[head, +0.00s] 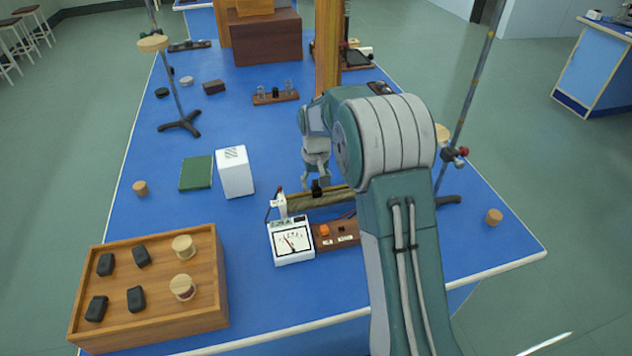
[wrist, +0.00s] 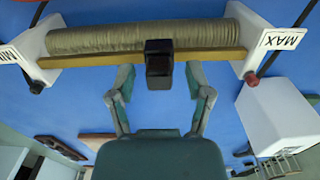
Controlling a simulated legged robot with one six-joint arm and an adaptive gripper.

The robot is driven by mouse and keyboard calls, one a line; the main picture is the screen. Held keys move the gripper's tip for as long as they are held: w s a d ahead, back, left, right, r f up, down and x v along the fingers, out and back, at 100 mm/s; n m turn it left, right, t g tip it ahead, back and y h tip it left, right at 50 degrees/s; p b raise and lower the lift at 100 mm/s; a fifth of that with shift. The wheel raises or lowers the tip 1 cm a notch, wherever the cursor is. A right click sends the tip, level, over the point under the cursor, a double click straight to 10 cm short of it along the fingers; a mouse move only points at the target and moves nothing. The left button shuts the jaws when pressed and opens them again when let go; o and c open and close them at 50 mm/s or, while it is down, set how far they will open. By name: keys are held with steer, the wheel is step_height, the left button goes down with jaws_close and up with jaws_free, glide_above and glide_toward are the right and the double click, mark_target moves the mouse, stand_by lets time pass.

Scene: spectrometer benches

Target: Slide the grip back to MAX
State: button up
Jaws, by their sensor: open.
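The sliding rheostat has a grey-brown wound coil (wrist: 110,38) with a brass rod (wrist: 100,59) beside it; part of the coil also shows in the head view (head: 318,202). Its black grip (wrist: 158,65) sits near the middle of the rod; it also shows in the head view (head: 316,188). The white end block marked MAX (wrist: 281,39) is at the right in the wrist view, and the MIN block (wrist: 10,54) is at the left. My gripper (wrist: 160,78) is open, its fingers either side of the grip with visible gaps. It also shows in the head view (head: 316,181), just above the grip.
A needle meter (head: 292,241) and a wooden switch board (head: 335,237) stand in front of the rheostat. A white box (head: 235,172) stands to its left, beyond the MAX end. A wooden tray (head: 150,314) with black and pale pieces is at front left.

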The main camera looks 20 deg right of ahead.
mark_target(289, 195)
jaws_close()
steer(key=a, duration=0.7)
steer(key=shift+a, duration=0.1)
steer(key=shift+d, duration=0.2)
steer(key=shift+c, duration=1.4)
jaws_free()
steer(key=shift+o, duration=1.4)
steer(key=shift+a, duration=0.4)
steer(key=shift+d, duration=0.1)
